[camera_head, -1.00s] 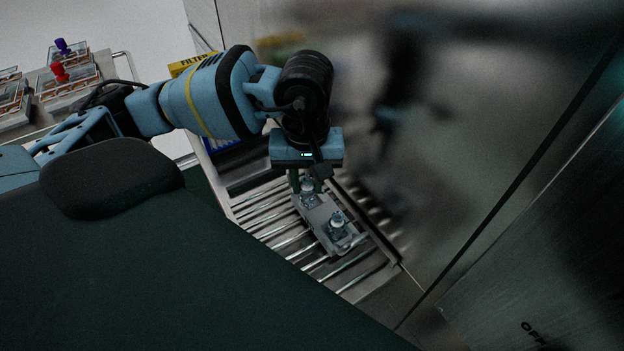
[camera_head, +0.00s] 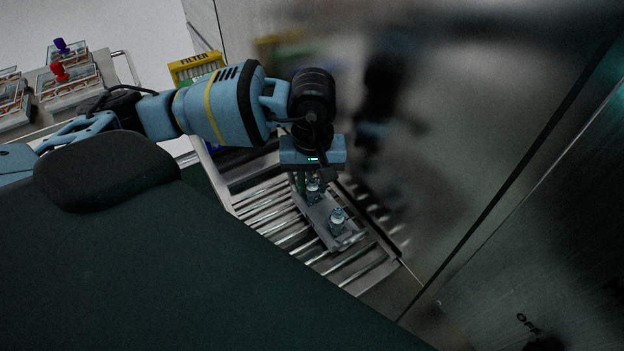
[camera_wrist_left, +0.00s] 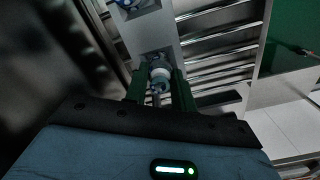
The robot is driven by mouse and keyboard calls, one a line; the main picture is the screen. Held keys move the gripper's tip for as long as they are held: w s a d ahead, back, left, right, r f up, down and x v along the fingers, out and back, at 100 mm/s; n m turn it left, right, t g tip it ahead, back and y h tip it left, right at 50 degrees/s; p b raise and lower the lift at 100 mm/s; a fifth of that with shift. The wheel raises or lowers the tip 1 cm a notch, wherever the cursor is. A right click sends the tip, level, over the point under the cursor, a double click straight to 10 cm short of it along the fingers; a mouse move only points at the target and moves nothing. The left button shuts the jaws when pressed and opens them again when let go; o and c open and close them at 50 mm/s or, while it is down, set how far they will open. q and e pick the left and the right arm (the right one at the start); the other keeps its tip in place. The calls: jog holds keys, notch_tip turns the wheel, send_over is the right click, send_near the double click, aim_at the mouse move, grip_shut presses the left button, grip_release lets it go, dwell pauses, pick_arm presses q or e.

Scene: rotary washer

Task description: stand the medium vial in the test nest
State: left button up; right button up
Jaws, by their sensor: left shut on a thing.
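The left gripper (camera_head: 310,183) points down over a grey block (camera_head: 319,217), which I take to be the test nest, lying on metal rollers. Its green fingers are shut on a small vial (camera_wrist_left: 160,74) with a pale top, seen between them in the left wrist view. This vial is at one end of the block; whether its base is seated in the block is hidden. Another small vial (camera_head: 337,217) stands upright at the block's other end, and it also shows at the top of the left wrist view (camera_wrist_left: 128,3). The right gripper is in neither view.
The roller bed (camera_head: 262,212) has metal side rails. A yellow FILTER box (camera_head: 195,66) is behind my left arm. Trays with a red knob (camera_head: 59,71) and a purple knob (camera_head: 62,46) are far left.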

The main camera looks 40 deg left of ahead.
aim_at(313, 180)
pick_arm(q)
jog(key=shift+f, duration=0.15)
jog(key=o, duration=1)
jog(key=shift+c, duration=0.2)
notch_tip(313, 180, up, 12)
jog(key=shift+r, duration=0.2)
